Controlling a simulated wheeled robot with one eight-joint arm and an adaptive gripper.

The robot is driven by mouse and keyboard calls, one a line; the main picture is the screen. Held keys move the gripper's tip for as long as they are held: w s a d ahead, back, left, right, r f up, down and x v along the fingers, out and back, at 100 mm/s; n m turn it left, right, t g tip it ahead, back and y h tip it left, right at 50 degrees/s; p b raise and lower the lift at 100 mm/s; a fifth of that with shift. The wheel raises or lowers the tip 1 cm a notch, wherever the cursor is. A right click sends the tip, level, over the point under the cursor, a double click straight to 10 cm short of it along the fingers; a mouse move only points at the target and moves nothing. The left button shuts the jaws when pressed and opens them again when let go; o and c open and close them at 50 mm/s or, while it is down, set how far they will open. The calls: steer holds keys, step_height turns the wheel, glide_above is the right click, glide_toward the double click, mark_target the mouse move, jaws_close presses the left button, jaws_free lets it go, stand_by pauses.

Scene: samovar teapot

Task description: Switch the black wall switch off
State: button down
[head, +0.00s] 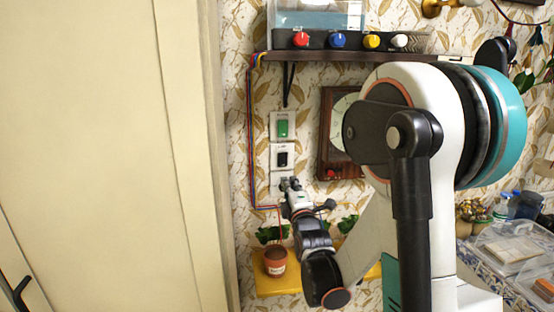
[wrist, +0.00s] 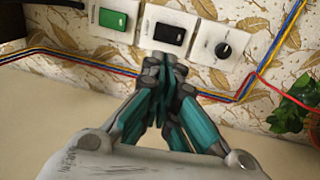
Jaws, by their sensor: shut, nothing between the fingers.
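The black wall switch (head: 283,159) sits in a white plate on the wall, between a green switch above it and a dial plate below it. In the wrist view the black switch (wrist: 169,34) shows in full, with small lettering on its plate. My gripper (head: 289,183) is shut and empty, its tips in front of the dial plate, just below the black switch in the head view. In the wrist view its fingertips (wrist: 165,64) lie close to the edge of the black switch's plate. I cannot tell whether they touch it.
A green switch (head: 282,128) and a dial plate (wrist: 223,46) neighbour the black switch. Coloured wires (wrist: 60,56) run along the wall. A potted plant (head: 275,260) stands on a yellow shelf below. A framed dial (head: 327,130) hangs to the right, and a dark shelf with knobs is above.

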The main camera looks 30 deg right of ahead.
mark_target(280, 156)
steer(key=shift+w, duration=0.1)
steer(key=b+x, duration=0.2)
steer(key=x, duration=1.1)
steer(key=shift+w+d, duration=0.15)
steer(key=shift+w, duration=0.25)
steer(key=shift+r, duration=0.1)
steer(key=shift+w+d+r, duration=0.1)
steer(key=shift+w+r, duration=0.1)
steer(key=shift+w, duration=0.15)
steer(key=shift+s, duration=0.1)
